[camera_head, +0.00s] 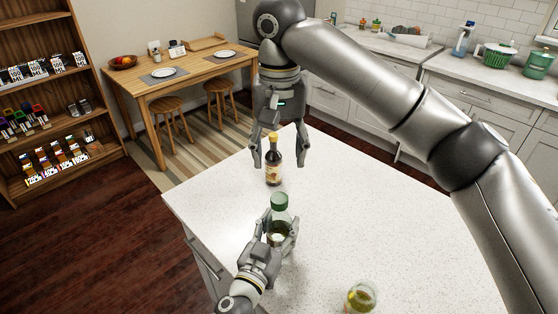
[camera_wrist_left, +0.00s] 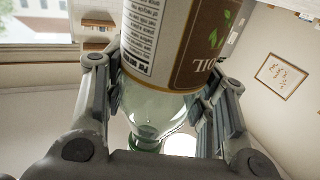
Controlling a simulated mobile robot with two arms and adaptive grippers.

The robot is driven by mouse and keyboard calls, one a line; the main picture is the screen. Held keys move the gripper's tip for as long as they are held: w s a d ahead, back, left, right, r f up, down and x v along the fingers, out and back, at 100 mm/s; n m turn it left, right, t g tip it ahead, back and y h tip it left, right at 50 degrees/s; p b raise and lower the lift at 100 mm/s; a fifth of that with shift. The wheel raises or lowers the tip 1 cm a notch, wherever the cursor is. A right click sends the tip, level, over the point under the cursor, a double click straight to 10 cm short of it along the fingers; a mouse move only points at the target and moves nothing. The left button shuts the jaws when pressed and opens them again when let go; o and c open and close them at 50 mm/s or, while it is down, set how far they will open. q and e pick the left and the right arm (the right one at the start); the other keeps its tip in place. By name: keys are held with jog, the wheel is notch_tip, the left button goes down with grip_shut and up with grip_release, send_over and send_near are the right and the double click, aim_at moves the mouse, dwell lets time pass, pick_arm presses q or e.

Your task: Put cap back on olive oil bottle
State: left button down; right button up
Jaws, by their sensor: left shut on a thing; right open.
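My left gripper (camera_head: 276,240) is shut on a green glass bottle (camera_head: 279,224) over the white counter. The bottle has a darker green top (camera_head: 279,201); I cannot tell whether that is a cap. In the left wrist view, the held bottle's brown-and-white label (camera_wrist_left: 190,45) shows a leaf and letters reading "OIL" upside down. Clear glass narrows below the label to a green part (camera_wrist_left: 146,143), between the fingers of my left gripper (camera_wrist_left: 160,105). My right gripper (camera_head: 281,155) is open above the counter's far part. No separate loose cap is clearly visible.
A dark bottle (camera_head: 273,160) with a yellow top stands between the right gripper's fingers in the picture; contact is unclear. A glass jar (camera_head: 361,297) stands near the front. The counter (camera_head: 350,210) is otherwise clear. A wooden table (camera_head: 180,85) stands behind.

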pick_arm(q)
jog(key=c, duration=0.5)
grip_release()
jog(key=shift+v, duration=6)
